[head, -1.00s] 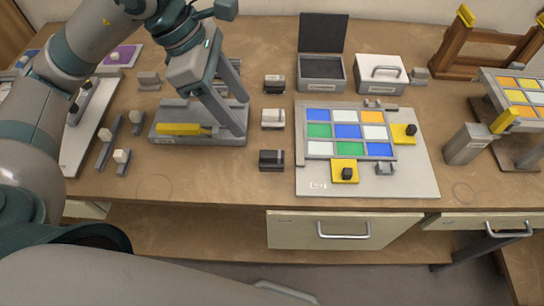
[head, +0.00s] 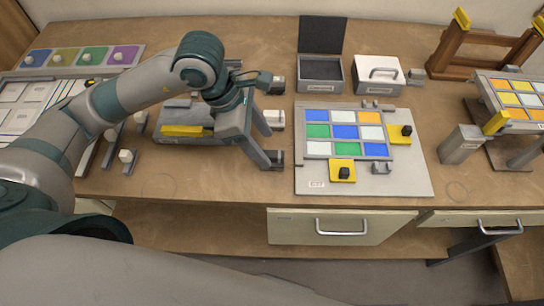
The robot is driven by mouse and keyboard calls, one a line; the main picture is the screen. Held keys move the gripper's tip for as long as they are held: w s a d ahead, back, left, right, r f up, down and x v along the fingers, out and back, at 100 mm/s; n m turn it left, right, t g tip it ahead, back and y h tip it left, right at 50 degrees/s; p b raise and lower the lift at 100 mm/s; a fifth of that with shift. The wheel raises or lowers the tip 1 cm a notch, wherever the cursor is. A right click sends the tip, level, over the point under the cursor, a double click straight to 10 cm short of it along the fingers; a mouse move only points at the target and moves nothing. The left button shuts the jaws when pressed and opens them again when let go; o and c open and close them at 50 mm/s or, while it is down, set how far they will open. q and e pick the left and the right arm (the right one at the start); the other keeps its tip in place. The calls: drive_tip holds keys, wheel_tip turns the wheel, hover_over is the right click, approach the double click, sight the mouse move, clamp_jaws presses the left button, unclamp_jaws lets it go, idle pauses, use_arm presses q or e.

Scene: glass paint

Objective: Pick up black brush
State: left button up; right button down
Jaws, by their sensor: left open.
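My left gripper (head: 268,146) is open and empty to the eye, its fingers angled down and right beside the column of small blocks. The lowest, a dark block (head: 276,157) with a grey base, is at the tip of the lower finger and partly hidden by it; I cannot tell if they touch. A white-topped block (head: 274,118) lies by the upper finger, and another dark block (head: 278,85) stands farther back. I cannot tell which of these is the black brush. My right gripper is not in view.
A grey board (head: 420,180) with coloured glass squares lies right of the gripper. An open box (head: 320,87) and a white lidded box (head: 378,72) stand behind. A grey stand with a yellow bar (head: 186,131) is left of the gripper. The front table edge is clear.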

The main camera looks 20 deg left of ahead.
sight(271, 153)
use_arm(q)
drive_tip(key=shift+d+f, duration=0.1)
drive_tip(key=shift+d+f+p, duration=0.3)
drive_tip(key=shift+f+p, duration=0.3)
drive_tip(key=shift+p, duration=0.15)
drive_tip(key=shift+p+x, duration=0.5)
drive_tip(key=shift+x, duration=0.6)
drive_tip(key=shift+w+d+f, duration=0.15)
drive_tip(key=shift+d+f, duration=0.05)
drive_tip(key=shift+f, duration=0.45)
drive_tip(key=c, duration=1.1)
